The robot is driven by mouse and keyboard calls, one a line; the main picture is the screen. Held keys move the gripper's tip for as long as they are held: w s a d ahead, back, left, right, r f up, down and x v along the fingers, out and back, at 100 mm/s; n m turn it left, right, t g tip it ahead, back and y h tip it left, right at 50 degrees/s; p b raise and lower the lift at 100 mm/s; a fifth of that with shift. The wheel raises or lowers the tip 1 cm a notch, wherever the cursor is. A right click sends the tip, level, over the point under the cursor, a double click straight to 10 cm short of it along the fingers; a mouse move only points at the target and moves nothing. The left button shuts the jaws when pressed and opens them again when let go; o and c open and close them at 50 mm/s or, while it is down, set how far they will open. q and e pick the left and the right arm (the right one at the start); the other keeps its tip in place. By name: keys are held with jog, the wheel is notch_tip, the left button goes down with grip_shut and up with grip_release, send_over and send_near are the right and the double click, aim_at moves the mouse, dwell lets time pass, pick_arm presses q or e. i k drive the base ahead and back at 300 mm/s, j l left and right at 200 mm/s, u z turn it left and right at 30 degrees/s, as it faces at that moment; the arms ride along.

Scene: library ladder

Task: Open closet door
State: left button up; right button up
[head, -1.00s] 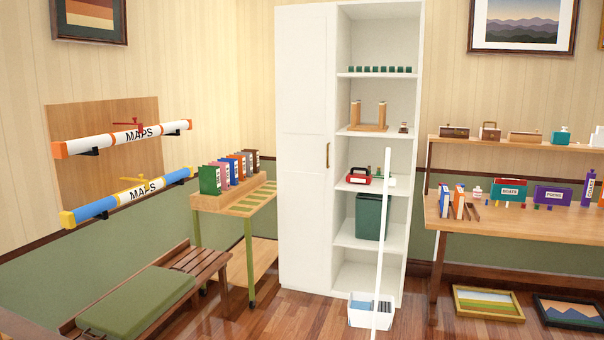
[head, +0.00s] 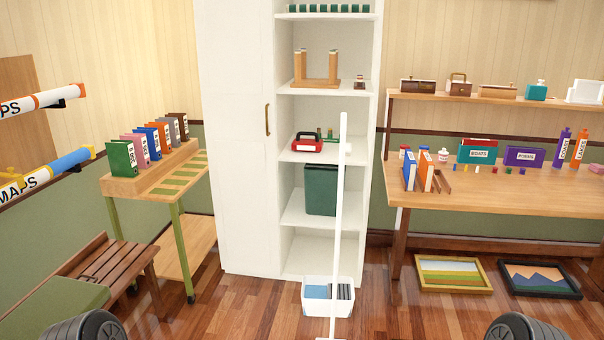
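The tall white closet (head: 376,120) stands against the wall in the middle of the head view. Its white door (head: 235,150) covers the left half and is shut. A brass vertical handle (head: 267,120) sits near the door's right edge. The right half shows open shelves with no door across them. Neither of my grippers can be seen. Only dark rounded parts of my own body show at the bottom left and bottom right.
A white pole (head: 340,215) stands upright before the shelves, near a white bin (head: 318,296). A green-legged cart (head: 155,190) with binders and a slatted bench (head: 100,270) stand left. A wooden desk (head: 500,200) stands right. Wood floor lies clear before the door.

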aim_at(235, 43)
jog(key=i+z, duration=0.1)
jog(key=i, duration=0.45)
jog(key=i+j+z, duration=0.15)
jog(key=i, duration=0.45)
jog(key=i+j+z, duration=0.1)
jog(key=i, duration=0.45)
jog(key=i+j+z, duration=0.15)
jog(key=i, duration=0.4)
jog(key=i+j+z, duration=0.4)
jog(key=i+j, duration=0.15)
jog(key=i, duration=0.1)
